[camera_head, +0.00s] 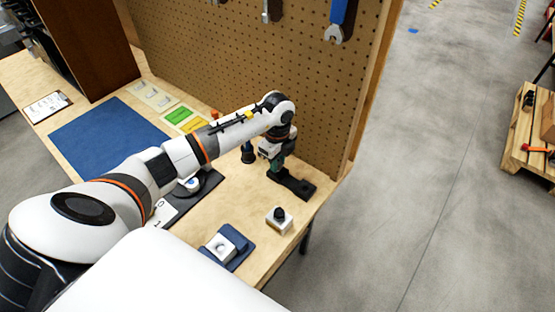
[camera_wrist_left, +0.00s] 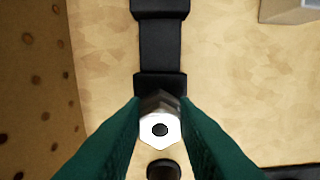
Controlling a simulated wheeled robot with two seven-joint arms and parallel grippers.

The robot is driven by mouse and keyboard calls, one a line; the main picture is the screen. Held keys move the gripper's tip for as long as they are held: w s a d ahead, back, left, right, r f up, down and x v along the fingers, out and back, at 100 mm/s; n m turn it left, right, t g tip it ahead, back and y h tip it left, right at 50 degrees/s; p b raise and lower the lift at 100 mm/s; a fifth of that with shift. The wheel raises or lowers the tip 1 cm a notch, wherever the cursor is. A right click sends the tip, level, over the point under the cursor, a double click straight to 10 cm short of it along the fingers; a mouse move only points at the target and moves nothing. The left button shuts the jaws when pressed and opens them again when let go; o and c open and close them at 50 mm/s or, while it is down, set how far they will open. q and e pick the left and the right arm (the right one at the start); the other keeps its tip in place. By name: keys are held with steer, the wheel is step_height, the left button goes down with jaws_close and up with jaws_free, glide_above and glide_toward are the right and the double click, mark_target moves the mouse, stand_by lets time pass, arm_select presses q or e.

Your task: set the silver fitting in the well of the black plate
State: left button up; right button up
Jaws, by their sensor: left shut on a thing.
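The silver fitting (camera_wrist_left: 160,122) shows in the left wrist view as a hexagonal piece with a dark centre hole. My left gripper (camera_wrist_left: 160,135), with green fingers, is shut on it. The black plate (camera_wrist_left: 163,45) lies just past the fitting in that view. In the head view the black plate (camera_head: 297,185) lies on the wooden table near the pegboard, with my left gripper (camera_head: 277,166) at its left end. The fitting covers the near end of the plate, so I cannot see the well or tell whether they touch. My right gripper is not in view.
A pegboard (camera_head: 240,60) with hanging tools stands right behind the plate. A dark cylinder (camera_head: 248,153) stands left of the gripper. A pale block with a black knob (camera_head: 279,221) and a blue holder (camera_head: 240,258) are nearer. A blue mat (camera_head: 110,135) lies left.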

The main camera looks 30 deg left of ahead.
arm_select(q)
steer(key=shift+f, duration=0.3)
steer(key=shift+f, duration=0.5)
stand_by(1.3)
stand_by(0.5)
steer(key=o, duration=1.6)
steer(key=shift+r, duration=0.1)
steer(key=shift+r+p, duration=2.9)
steer(key=shift+r, duration=0.6)
